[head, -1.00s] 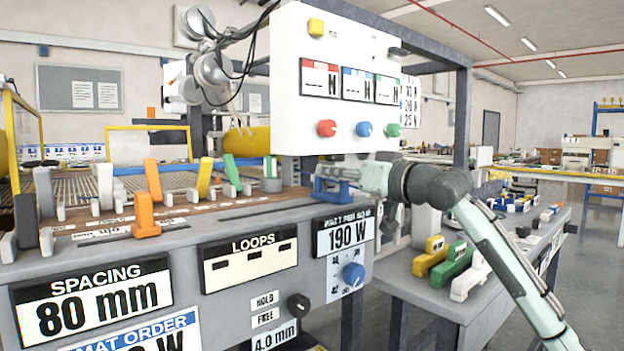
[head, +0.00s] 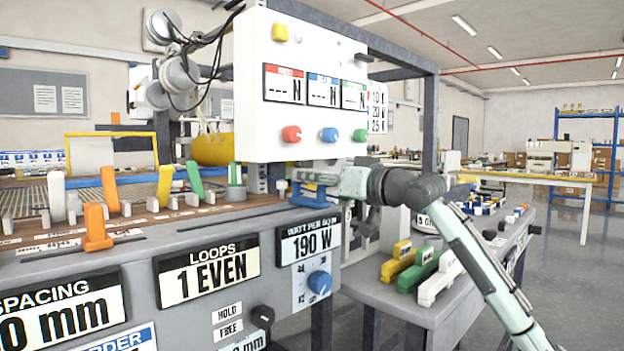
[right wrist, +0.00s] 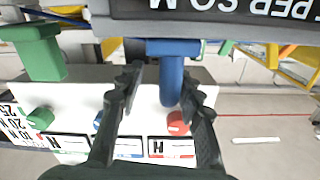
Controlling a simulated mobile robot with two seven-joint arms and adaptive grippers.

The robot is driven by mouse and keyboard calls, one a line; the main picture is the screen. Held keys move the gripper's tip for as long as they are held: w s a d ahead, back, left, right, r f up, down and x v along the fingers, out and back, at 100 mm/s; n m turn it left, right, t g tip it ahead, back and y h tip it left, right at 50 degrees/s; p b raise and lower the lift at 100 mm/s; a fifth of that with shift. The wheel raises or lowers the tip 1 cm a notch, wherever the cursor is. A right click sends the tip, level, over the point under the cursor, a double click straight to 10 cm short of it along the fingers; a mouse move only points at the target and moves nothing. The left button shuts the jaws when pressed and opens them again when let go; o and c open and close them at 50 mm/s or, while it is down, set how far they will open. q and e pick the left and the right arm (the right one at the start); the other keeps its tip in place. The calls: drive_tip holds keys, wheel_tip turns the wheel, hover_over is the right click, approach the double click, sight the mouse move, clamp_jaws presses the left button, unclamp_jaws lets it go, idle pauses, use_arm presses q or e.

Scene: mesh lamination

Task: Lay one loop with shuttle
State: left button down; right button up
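The blue shuttle (head: 309,197) stands at the right end of the machine's front rail, above the watt display. My right gripper (head: 318,177) reaches it from the right, below the white panel. In the right wrist view, its upright blue handle (right wrist: 172,85) sits between the fingers of my right gripper (right wrist: 165,85). The fingers are apart, with a gap on the left of the handle; contact on the right is unclear. The loops display (head: 210,272) reads "1 EVEN". My left gripper is not in view.
An orange lever (head: 96,228) stands on the front rail at left, with several coloured levers behind it. The white panel (head: 310,90) with knobs hangs above my right gripper. Yellow, green and white handled blocks (head: 420,270) lie on the side bench (head: 385,300).

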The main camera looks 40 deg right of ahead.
drive_tip(key=shift+a, duration=0.1)
drive_tip(key=shift+s, duration=0.2)
drive_tip(key=s, duration=1.1)
drive_tip(key=shift+s+d, duration=0.2)
drive_tip(key=shift+s, duration=0.1)
